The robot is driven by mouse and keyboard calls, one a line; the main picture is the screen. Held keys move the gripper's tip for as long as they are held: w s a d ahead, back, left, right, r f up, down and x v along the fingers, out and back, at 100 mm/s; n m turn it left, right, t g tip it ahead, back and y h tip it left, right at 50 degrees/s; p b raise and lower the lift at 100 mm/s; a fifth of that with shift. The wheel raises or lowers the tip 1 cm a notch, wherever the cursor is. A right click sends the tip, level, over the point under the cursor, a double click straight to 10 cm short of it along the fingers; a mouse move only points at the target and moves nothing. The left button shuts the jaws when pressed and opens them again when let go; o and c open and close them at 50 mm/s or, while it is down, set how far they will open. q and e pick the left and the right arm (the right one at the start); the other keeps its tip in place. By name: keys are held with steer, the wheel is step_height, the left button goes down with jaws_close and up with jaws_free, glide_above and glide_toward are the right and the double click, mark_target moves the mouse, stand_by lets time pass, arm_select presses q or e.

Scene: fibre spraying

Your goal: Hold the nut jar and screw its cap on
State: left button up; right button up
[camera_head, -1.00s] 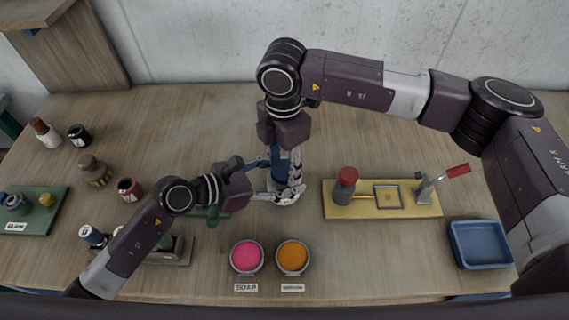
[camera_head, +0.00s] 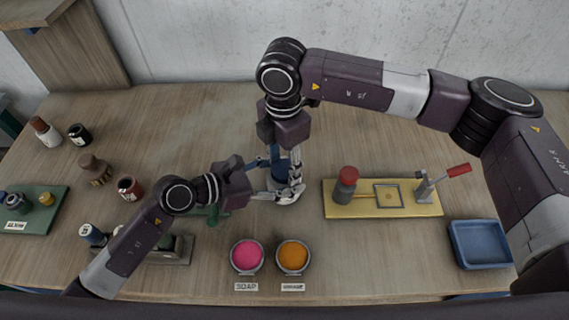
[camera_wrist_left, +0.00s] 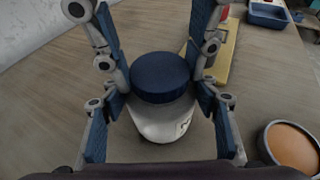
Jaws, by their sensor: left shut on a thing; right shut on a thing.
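The nut jar (camera_wrist_left: 165,122) is white with a dark mark on its side and shows in the left wrist view. Its dark blue cap (camera_wrist_left: 160,75) sits on top, roughly level; whether it is fully seated cannot be told. My left gripper (camera_head: 268,192) comes in from the left and is shut on the jar's body. My right gripper (camera_head: 284,180) points down from above, with its fingers on both sides of the cap, and is shut on it. In the head view, the grippers hide most of the jar and cap.
Pink (camera_head: 247,255) and orange (camera_head: 292,256) bowls stand in front of the grippers. Several bottles and a green board (camera_head: 40,222) are at left.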

steer(key=shift+w+a+f, duration=0.1)
steer(key=shift+w, duration=0.1)
stand_by(0.7)
steer(key=shift+s, duration=0.1)
stand_by(0.3)
steer(key=shift+s+f, duration=0.1)
steer(key=shift+f, duration=0.25)
stand_by(0.7)
steer(key=o, duration=0.7)
steer(key=shift+a, duration=0.1)
steer(key=shift+r, duration=2.15)
steer(key=c, duration=1)
